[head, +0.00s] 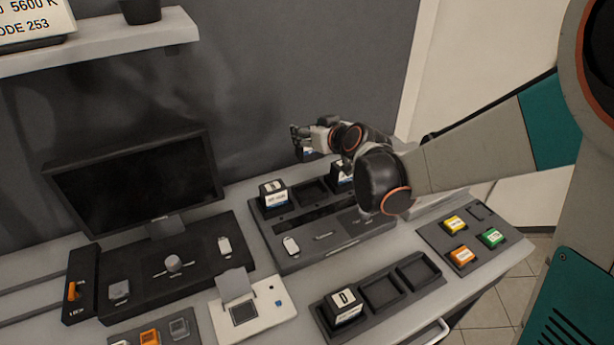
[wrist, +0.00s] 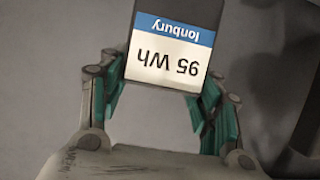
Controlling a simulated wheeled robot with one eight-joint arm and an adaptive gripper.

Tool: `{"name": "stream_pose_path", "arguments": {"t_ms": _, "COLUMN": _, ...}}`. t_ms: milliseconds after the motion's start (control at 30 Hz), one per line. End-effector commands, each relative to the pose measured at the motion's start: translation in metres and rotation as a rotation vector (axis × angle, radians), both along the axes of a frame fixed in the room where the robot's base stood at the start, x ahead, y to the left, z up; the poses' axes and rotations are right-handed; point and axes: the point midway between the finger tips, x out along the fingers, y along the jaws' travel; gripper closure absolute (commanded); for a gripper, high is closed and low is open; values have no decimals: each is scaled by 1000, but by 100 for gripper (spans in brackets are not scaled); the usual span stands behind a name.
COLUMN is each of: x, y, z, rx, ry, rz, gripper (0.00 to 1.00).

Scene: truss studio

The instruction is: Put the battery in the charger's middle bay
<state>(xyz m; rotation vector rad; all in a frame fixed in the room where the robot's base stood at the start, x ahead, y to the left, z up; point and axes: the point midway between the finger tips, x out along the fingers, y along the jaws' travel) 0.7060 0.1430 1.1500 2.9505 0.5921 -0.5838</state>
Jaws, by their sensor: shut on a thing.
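My gripper (head: 299,139) is shut on a dark battery with a blue and white label. In the wrist view the battery (wrist: 170,62) shows between the fingers, its text "95 Wh" and "Ionbury" upside down. In the head view the gripper is raised above the back of the charger (head: 330,240), over the desk. The charger's middle bay (head: 310,190) looks empty. A battery (head: 273,196) stands in its left bay and another (head: 341,172) in its right bay, partly hidden by my arm.
A front tray (head: 382,291) has a battery marked D (head: 344,304) at its left and two empty slots. A tray of coloured blocks (head: 470,238) lies at the right. A monitor (head: 137,180) and control panel (head: 200,262) stand left; a wall shelf (head: 100,42) hangs above.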

Motion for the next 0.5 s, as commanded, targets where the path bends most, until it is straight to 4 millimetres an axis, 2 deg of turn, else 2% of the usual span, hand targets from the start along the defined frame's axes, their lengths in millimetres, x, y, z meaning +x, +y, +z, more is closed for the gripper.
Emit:
{"name": "stream_pose_path", "arguments": {"t_ms": 33, "x": 1, "y": 0, "z": -16, "rx": 0, "ry": -1, "rz": 0, "gripper": 85}}
{"name": "stream_pose_path", "arguments": {"t_ms": 300, "x": 1, "y": 0, "z": -76, "rx": 0, "ry": -1, "rz": 0, "gripper": 85}}
{"name": "stream_pose_path", "arguments": {"t_ms": 500, "x": 0, "y": 0, "z": -99, "rx": 0, "ry": -1, "rz": 0, "gripper": 85}}
